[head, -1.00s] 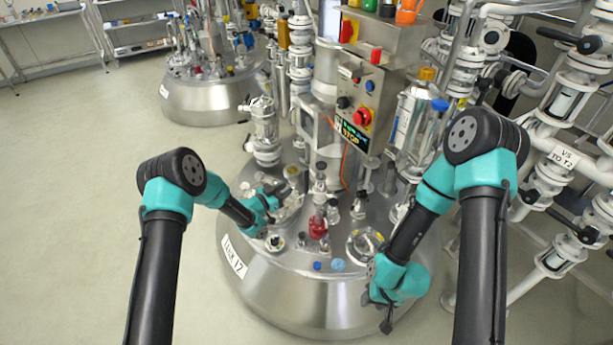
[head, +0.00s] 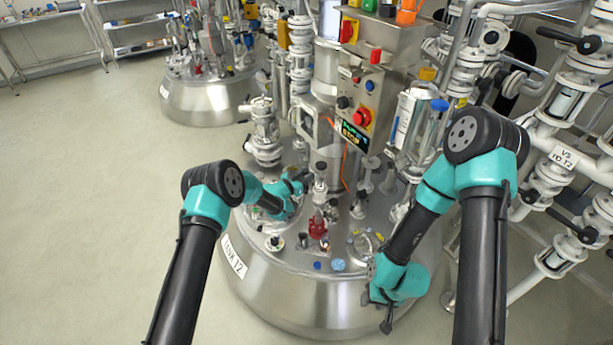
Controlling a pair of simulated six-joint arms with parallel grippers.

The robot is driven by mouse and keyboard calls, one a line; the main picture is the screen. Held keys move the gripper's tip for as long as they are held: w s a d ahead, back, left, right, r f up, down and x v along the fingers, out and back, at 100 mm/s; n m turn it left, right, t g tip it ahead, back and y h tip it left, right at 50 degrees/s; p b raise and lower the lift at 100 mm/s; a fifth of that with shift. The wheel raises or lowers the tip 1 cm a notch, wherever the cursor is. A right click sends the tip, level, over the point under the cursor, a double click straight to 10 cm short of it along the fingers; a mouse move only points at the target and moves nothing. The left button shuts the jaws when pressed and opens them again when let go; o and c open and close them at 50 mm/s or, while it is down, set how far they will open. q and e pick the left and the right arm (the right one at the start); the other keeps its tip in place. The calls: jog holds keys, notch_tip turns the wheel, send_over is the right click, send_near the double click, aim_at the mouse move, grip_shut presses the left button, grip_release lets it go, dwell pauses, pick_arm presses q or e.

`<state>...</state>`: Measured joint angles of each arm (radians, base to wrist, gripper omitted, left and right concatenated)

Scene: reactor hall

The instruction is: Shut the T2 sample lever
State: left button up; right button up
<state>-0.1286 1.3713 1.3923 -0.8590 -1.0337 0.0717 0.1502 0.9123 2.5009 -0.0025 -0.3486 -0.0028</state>
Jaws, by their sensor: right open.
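Tank T2 (head: 300,292) is the large steel vessel in the middle, with a "TANK T2" label (head: 233,257) on its left side. Its lid carries several small fittings, including a red one (head: 318,228) near the centre front. I cannot make out for sure which fitting is the sample lever. My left gripper (head: 302,178) is over the back left of the lid, by the fittings near the central column; its fingers are too small and partly hidden to tell open from shut. My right gripper (head: 381,314) hangs open and empty at the lid's front right edge.
A control box (head: 362,100) with coloured buttons stands behind the lid. A glass bottle with a blue cap (head: 436,120) is right of it. White valve piping (head: 560,110) fills the right side. A second tank (head: 205,100) stands at the back left. The floor at left is clear.

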pick_arm(q)
grip_shut()
jog(key=shift+s, duration=0.15)
dwell(0.4)
jog(key=shift+s+a+f+m+t+h, duration=0.25)
jog(key=shift+s+f+m+t+h, duration=0.1)
jog(key=shift+s+m+h, duration=0.55)
jog(key=shift+s+a+f+m+t+h, duration=0.25)
jog(key=shift+s+m+h, duration=0.4)
jog(key=shift+m+h, duration=0.35)
jog(key=shift+s+a+f+m+t+h, duration=0.3)
jog(key=shift+s+m+t+h, duration=0.1)
jog(key=shift+s+m+h, duration=0.5)
jog(key=shift+w, duration=0.1)
grip_release()
